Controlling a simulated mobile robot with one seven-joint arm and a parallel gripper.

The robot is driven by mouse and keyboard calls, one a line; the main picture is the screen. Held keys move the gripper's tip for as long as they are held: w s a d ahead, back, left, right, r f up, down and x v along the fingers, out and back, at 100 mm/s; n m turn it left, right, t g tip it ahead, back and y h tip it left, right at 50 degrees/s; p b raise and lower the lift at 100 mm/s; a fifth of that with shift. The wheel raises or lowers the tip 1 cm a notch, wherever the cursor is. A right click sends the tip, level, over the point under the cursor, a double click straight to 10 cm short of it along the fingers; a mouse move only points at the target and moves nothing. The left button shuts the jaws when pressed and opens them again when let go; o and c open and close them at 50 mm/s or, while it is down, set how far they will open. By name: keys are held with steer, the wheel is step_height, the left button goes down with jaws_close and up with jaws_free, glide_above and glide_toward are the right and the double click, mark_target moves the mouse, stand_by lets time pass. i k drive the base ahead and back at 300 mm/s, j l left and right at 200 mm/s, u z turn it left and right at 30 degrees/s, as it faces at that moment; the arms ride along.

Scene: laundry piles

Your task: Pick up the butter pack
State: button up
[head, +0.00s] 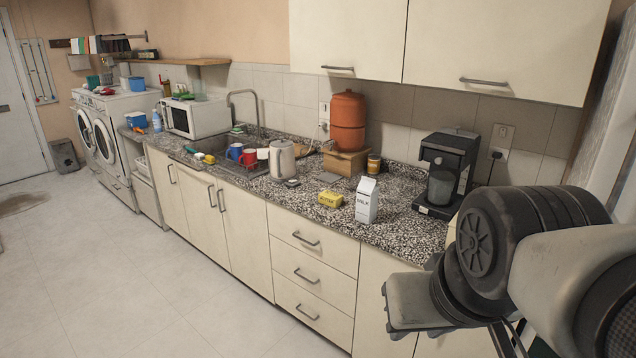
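The butter pack (330,198) is a small yellow box with dark lettering. It lies on the speckled granite counter (300,205), near its front edge, in the middle of the head view. A white milk carton (367,200) stands upright just right of it, with a small gap between them. My arm fills the lower right of the view, in front of the cabinets, well right of the butter pack. I can make out no gripper fingers. Nothing covers the butter pack.
Behind the butter pack are a kettle (283,160), an orange dispenser (348,121) on a wooden stand and a small jar (374,164). A black coffee machine (447,173) stands right. Mugs are by the sink (207,166). Upper cabinets (450,40) overhang. Left floor is open.

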mark_target(333, 200)
steer(key=i+j+z, duration=0.2)
steer(key=z, duration=0.3)
steer(key=i+j+z, duration=0.3)
steer(key=z, duration=0.2)
steer(key=i+j+z, duration=0.1)
steer(key=j, duration=0.25)
steer(key=i+j+z, duration=0.1)
steer(key=j, duration=0.25)
steer(key=i+j+z, duration=0.1)
steer(key=i+j, duration=0.3)
steer(key=j, duration=0.25)
steer(key=i+j, duration=0.1)
steer(key=j, duration=0.25)
steer(key=i+j, duration=0.15)
steer(key=j, duration=0.25)
steer(key=i+j, duration=0.1)
steer(key=j, duration=0.25)
steer(key=i+j+z, duration=0.1)
steer(key=j, duration=0.3)
